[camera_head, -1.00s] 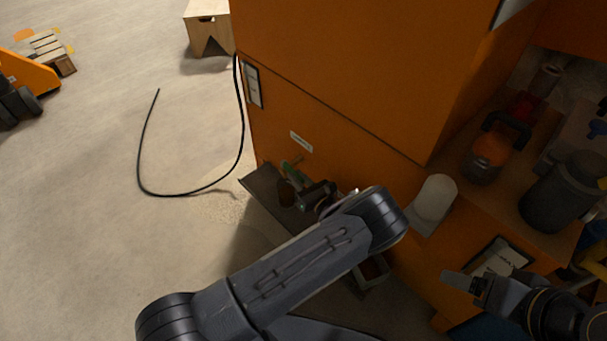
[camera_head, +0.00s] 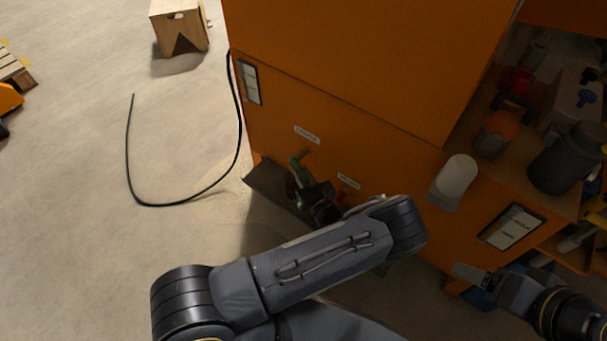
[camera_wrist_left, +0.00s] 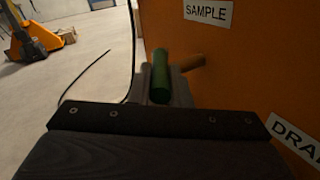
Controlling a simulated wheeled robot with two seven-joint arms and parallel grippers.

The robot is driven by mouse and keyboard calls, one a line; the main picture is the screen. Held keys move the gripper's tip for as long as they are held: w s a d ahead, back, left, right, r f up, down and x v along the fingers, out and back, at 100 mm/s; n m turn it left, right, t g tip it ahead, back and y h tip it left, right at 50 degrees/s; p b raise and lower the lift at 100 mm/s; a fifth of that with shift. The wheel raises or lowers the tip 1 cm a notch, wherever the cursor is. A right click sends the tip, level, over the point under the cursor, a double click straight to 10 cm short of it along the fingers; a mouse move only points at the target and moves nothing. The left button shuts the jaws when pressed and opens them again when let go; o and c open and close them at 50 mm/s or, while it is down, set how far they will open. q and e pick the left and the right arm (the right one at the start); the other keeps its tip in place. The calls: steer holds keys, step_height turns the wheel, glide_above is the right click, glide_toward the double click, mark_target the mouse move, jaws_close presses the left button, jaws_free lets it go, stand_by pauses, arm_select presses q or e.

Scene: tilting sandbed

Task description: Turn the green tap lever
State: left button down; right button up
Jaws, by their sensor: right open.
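The green tap lever (camera_head: 299,169) sticks out low on the orange cabinet front, below a small white label. In the left wrist view the green lever (camera_wrist_left: 160,77) stands upright beyond the dark gripper body, under the SAMPLE label (camera_wrist_left: 208,11). My left gripper (camera_head: 304,190) is close by the lever, partly hidden by its own wrist. Whether its fingers touch the lever or are open I cannot tell. My right gripper (camera_head: 472,276) is open and apart from the lever, at the lower right.
A small red handle (camera_head: 341,197) is right of the green lever, near my left wrist. A dark tray (camera_head: 270,184) juts out below. A pale cylinder (camera_head: 455,179) projects from the cabinet. A black cable (camera_head: 172,204) lies on open floor at left.

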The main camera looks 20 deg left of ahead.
arm_select(q)
steer(key=c, duration=1.3)
jaws_free()
steer(key=shift+c, duration=0.2)
steer(key=shift+p+v, duration=0.95)
steer(key=shift+v, duration=2.95)
steer(key=shift+r, duration=0.1)
